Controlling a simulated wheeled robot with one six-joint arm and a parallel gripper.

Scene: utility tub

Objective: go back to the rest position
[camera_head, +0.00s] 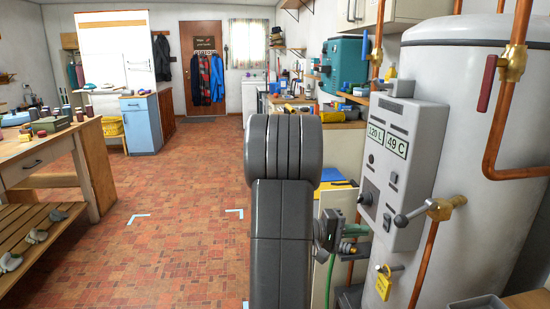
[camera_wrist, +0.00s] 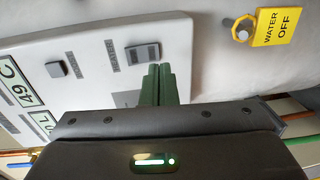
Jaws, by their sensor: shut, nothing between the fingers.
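My gripper (camera_wrist: 159,70) shows in the wrist view as two green fingers pressed together, with nothing between them. They are in front of the light grey control panel (camera_wrist: 105,75), close to a small dark rocker switch (camera_wrist: 142,53). I cannot tell whether the fingertips touch the panel. A second switch (camera_wrist: 56,69) and the 49 C display (camera_wrist: 22,82) are to the left. In the head view my dark grey arm stands upright in the middle, and the control panel (camera_head: 405,130) is to its right.
A white tank (camera_head: 475,130) with copper pipes is behind the panel. A lever (camera_head: 415,215) sticks out at the panel's lower right. A yellow tag (camera_head: 383,283) hangs below; it reads WATER OFF in the wrist view (camera_wrist: 272,25). A workbench (camera_head: 50,150) stands left. The tiled floor (camera_head: 180,200) between is clear.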

